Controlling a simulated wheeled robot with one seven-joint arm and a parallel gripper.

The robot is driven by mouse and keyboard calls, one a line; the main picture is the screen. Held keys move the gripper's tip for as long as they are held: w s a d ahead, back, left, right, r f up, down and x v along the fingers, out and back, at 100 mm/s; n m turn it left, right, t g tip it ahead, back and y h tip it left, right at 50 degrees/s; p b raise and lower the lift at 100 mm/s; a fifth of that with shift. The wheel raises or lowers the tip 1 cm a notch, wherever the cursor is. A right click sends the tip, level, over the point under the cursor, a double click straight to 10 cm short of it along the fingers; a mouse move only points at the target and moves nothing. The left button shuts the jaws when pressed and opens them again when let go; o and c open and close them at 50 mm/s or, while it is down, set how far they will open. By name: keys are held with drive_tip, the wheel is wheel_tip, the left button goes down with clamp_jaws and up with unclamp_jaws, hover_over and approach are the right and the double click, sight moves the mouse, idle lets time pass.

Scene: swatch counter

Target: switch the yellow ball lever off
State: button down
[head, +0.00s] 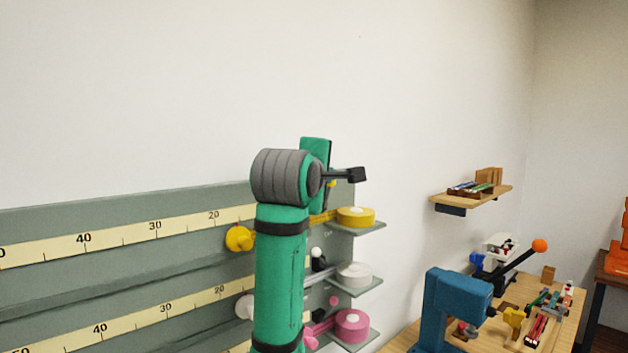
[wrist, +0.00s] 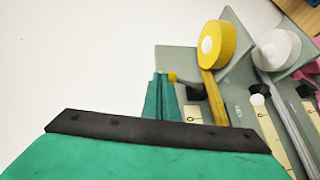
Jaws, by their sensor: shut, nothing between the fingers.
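The yellow ball (head: 332,184) of the lever shows as a small patch on the grey panel, just right of my gripper's green body, which hides most of the lever. In the wrist view the yellow ball (wrist: 173,77) is close beside the right of my fingertips. My gripper (wrist: 160,75) is shut and empty, with its green fingers together. I cannot tell whether ball and fingers touch. The lever's arm is hidden, so its position cannot be told.
Below are a white ball lever (head: 317,252) and a pink ball (head: 334,300). Yellow (head: 356,213), white (head: 355,273) and pink (head: 352,323) rolls sit on small shelves to the right. A yellow knob (head: 240,238) sticks out left of my arm. The wall above is clear.

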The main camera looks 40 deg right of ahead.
drive_tip(key=shift+s+d, duration=0.1)
drive_tip(key=shift+d, duration=1.25)
drive_tip(key=shift+r, duration=0.15)
idle(0.6)
drive_tip(key=s+a+r, duration=0.7)
drive_tip(key=a, duration=0.1)
drive_tip(key=shift+s+a+r, duration=0.3)
drive_tip(key=shift+s+a, duration=0.05)
drive_tip(key=shift+a, duration=0.05)
drive_tip(key=shift+d, duration=0.1)
